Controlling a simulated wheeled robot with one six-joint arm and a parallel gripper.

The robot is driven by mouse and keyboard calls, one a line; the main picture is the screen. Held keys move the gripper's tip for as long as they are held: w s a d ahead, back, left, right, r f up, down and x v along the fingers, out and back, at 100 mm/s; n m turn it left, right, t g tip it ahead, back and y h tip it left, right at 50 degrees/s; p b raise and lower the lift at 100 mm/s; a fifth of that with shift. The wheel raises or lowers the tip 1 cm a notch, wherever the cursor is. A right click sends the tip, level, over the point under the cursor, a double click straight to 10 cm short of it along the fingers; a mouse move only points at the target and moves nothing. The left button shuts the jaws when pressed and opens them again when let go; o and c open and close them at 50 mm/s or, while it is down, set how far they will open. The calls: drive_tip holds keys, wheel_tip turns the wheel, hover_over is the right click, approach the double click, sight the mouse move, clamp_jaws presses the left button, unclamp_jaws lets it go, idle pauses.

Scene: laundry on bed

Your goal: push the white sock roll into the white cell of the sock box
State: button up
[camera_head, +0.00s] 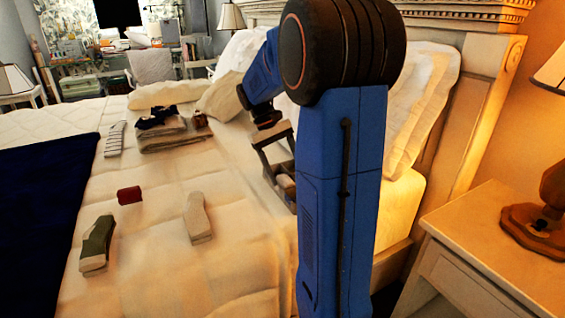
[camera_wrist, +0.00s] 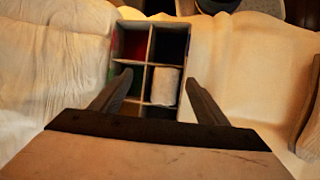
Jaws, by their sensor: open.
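The sock box (camera_wrist: 149,59) is a grey divided box with two columns of cells in the wrist view. The white sock roll (camera_wrist: 165,85) shows in the right-hand middle cell, between my fingers. How deep it sits is hard to tell. My gripper (camera_wrist: 159,79) is open and empty, its fingers spread to either side over the box. In the head view the box (camera_head: 268,137) lies on the bed by the pillows, partly hidden by my arm.
Other cells show red (camera_wrist: 132,43), dark blue (camera_wrist: 169,45) and green. In the head view, a dark red roll (camera_head: 129,195), a green-and-white sock (camera_head: 97,244), a cream sock (camera_head: 197,217), a striped sock (camera_head: 115,138) and folded clothes (camera_head: 172,136) lie left of the box.

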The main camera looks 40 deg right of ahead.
drive_tip(key=v, duration=1.7)
drive_tip(key=shift+r, duration=0.15)
drive_tip(key=s+a+f+n+t, duration=0.1)
drive_tip(key=s+a+f+t, duration=0.4)
drive_tip(key=s+a+f, duration=0.3)
drive_tip(key=s+a+f+n+t+y, duration=0.1)
drive_tip(key=s+a+f+t, duration=0.3)
drive_tip(key=s+a+f, duration=0.4)
drive_tip(key=s+a+n, duration=0.1)
drive_tip(key=s+a, duration=0.5)
drive_tip(key=s, duration=0.2)
drive_tip(key=shift+f+t, duration=0.3)
drive_tip(key=shift+t, duration=0.1)
